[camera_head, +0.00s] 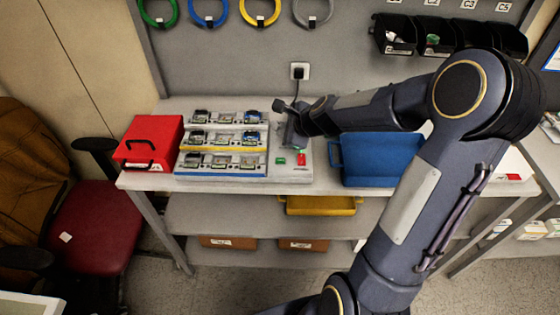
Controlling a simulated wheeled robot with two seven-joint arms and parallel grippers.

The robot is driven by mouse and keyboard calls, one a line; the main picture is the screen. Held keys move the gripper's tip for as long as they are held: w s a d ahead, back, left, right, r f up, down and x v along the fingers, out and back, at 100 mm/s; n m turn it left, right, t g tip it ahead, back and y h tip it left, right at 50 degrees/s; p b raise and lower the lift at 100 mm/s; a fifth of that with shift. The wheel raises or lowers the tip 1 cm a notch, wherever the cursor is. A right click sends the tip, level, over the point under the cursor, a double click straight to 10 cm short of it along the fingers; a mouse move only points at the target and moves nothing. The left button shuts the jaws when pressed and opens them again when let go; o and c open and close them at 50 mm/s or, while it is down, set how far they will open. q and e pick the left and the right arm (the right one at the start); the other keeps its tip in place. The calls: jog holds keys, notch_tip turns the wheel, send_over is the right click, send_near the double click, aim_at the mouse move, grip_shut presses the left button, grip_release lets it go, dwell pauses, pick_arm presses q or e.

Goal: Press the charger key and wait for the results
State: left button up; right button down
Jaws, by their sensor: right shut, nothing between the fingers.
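A charger station (262,172) stands on the workbench, with a stepped rack holding several infusion pumps (222,138) in rows. On its grey right part are a small green key or light (281,160) and a red one (301,159). I cannot tell which is the charger key. My right gripper (290,138) is shut and empty, over the back of this grey part, behind the green and red pieces. Whether it touches the surface is unclear. It partly hides the panel behind it. My left gripper is out of view.
A red case (150,138) stands left of the rack, and a blue bin (378,158) stands to its right, partly behind my right arm. A wall socket (299,71) with a plugged cable is above. A red chair (95,225) stands at the left.

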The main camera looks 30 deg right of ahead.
aim_at(283, 162)
notch_tip(283, 162, down, 9)
jog(key=b, duration=0.8)
jog(key=shift+r+b, duration=0.1)
jog(key=shift+b, duration=0.2)
dwell(1.5)
jog(key=shift+f+b, duration=0.4)
jog(key=shift+f+b, duration=0.4)
jog(key=shift+b, duration=0.05)
dwell(0.4)
jog(key=shift+r, duration=0.1)
jog(key=shift+r+p, duration=0.75)
jog(key=shift+p, duration=0.1)
